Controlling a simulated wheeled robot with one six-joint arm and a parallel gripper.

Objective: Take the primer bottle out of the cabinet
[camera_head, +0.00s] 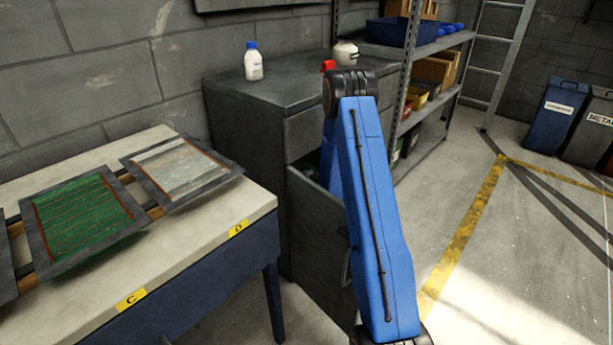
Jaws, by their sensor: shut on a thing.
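The dark grey cabinet (250,125) stands against the block wall. Its lower drawer (318,215) is pulled out, and my arm hides much of its opening and front. My blue arm (375,215) rises in front of the cabinet, bends at a dark joint and runs down behind itself towards the drawer. My gripper is hidden behind the arm. A white bottle with a blue cap (253,64) stands upright on the cabinet top; its label is too small to read. No bottle can be made out inside the drawer, and I cannot tell which is the primer bottle.
A white container (345,53) and a red object (328,66) are at the cabinet top's right, partly hidden. A workbench (195,250) with framed panels is at left. Shelving (408,70) with bins stands close on the right. Floor (510,260) is clear at right.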

